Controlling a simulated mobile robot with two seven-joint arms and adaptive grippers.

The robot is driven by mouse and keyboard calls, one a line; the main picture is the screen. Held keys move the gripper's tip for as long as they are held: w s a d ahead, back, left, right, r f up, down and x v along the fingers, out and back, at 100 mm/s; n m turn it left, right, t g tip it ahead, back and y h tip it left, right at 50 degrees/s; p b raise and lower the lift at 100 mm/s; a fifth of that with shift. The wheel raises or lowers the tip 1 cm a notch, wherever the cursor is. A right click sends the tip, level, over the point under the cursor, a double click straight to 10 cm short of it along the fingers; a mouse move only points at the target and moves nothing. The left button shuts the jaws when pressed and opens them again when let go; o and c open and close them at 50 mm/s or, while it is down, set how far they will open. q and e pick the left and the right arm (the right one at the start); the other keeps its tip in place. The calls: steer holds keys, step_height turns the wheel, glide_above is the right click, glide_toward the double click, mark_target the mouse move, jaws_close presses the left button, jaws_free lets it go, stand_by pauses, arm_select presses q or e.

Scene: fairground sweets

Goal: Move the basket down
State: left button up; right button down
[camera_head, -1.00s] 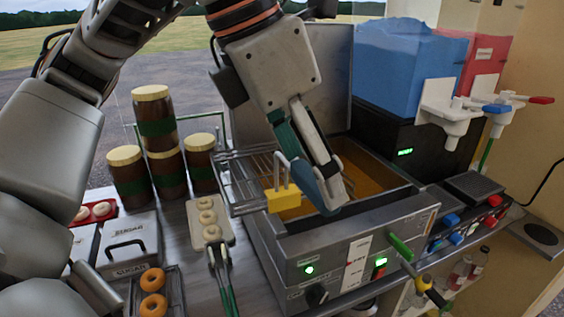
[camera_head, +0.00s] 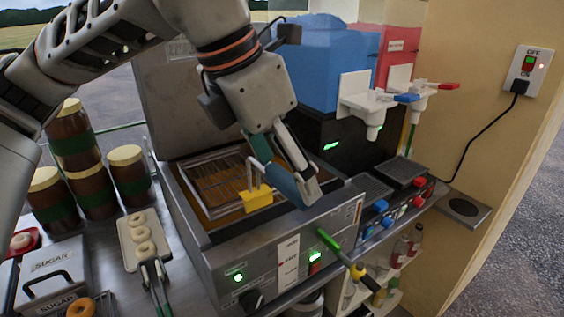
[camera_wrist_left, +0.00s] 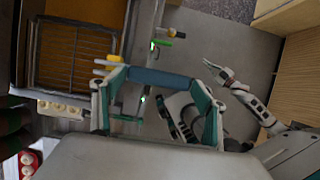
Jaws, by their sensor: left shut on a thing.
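The wire basket (camera_head: 213,181) is in the fryer's oil vat, roughly level, with brown oil around and under its mesh. It also shows in the wrist view (camera_wrist_left: 75,58). A yellow bracket (camera_head: 256,199) joins it to a blue handle (camera_head: 283,183). My left gripper (camera_head: 298,180) is shut on this handle, above the fryer's front edge. In the wrist view the handle (camera_wrist_left: 155,80) spans between my two left fingers. How deep the basket sits is hard to tell. My right gripper (camera_wrist_left: 226,77) shows small in the wrist view, away from the basket; its jaws are unclear.
The metal fryer (camera_head: 225,265) has a green lever (camera_head: 328,240) at its front. A tray of pale doughnuts (camera_head: 130,255) and several brown jars (camera_head: 130,178) stand on the left. Blue (camera_head: 322,65) and red (camera_head: 398,50) dispensers stand behind right.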

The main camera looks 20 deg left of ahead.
mark_target(273, 169)
arm_select(q)
steer(key=shift+f+b, duration=0.3)
steer(key=shift+f, duration=0.45)
steer(key=shift+w+a+f, duration=0.1)
steer(key=shift+w, duration=0.05)
steer(key=shift+w+a, duration=0.9)
steer(key=shift+a, duration=0.25)
